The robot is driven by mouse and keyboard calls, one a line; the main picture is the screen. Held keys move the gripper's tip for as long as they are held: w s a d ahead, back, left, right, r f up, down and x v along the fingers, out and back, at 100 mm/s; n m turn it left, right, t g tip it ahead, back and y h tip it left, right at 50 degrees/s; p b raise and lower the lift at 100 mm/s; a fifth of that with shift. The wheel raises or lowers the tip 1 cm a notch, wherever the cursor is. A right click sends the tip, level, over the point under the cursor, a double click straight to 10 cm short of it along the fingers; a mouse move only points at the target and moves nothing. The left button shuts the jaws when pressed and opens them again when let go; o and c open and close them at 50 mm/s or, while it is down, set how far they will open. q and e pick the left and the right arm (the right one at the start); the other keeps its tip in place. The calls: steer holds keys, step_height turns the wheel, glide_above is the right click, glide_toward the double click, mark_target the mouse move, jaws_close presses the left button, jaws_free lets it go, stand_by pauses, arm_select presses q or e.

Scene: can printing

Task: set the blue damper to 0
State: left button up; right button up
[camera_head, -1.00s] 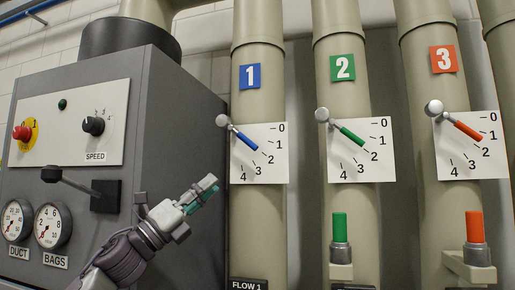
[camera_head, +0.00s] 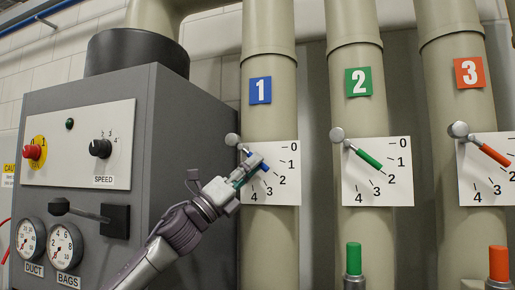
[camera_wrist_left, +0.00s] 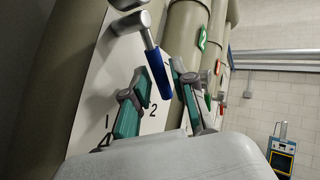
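The blue damper's lever has a blue handle (camera_head: 265,167) on a grey pivot (camera_head: 232,139), over a white dial plate (camera_head: 285,195) on pipe 1. The lever slants down to the right, toward the 2 mark. My left gripper (camera_head: 252,164) is at the handle and hides part of it in the head view. In the left wrist view, the blue handle (camera_wrist_left: 160,75) lies between the two spread green-padded fingers, with a gap visible on at least one side. My right gripper is not in view.
A green-handled damper (camera_head: 368,160) and an orange-handled damper (camera_head: 494,155) stand on the pipes to the right. A grey control cabinet (camera_head: 185,150) with a black lever (camera_head: 115,220) and gauges stands at left.

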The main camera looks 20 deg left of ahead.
arm_select(q)
steer(key=shift+p+x, duration=0.3)
steer(key=shift+x, duration=0.65)
jaws_close()
